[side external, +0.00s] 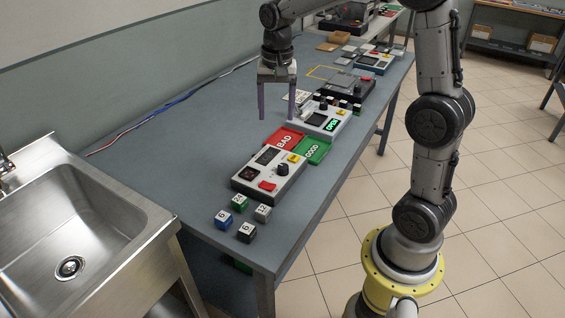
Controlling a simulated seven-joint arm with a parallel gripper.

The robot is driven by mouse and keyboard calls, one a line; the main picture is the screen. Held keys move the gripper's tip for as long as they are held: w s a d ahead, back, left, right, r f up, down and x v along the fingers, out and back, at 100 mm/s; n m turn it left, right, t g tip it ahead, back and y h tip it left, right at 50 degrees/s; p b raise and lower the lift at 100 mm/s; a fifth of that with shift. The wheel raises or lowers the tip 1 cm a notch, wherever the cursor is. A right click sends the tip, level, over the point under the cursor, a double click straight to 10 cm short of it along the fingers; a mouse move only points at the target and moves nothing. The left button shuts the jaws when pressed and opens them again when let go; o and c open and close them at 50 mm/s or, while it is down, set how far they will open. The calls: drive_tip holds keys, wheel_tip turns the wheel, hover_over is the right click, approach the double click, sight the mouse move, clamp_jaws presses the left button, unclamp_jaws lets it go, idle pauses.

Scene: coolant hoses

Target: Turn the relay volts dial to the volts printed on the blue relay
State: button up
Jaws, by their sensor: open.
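The blue relay (224,219) is a small cube with a pale top at the near end of the table. The number on its top looks like 6, but it is small. A grey device (262,187) with a dark round dial (282,169), a dark display and a red button sits just behind the relays. It looks like the relay tester; the dial's setting is too small to read. My gripper (278,112) is open and empty, fingers pointing down, above the table beyond this device and apart from the dial.
Green (239,203), grey (262,213) and black (246,232) relays stand beside the blue one. A red BAD tray (283,142) and green GOOD tray (316,150) lie behind the device. Another device with a green-lit OPEN display (333,125) stands farther back. A sink (75,225) adjoins the table.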

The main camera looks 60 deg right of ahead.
drive_tip(key=g, duration=0.1)
approach(283, 165)
drive_tip(key=shift+m, duration=0.3)
wheel_tip(283, 165, down, 9)
drive_tip(key=shift+s+d+r, duration=0.1)
drive_tip(key=shift+d, duration=0.05)
clamp_jaws()
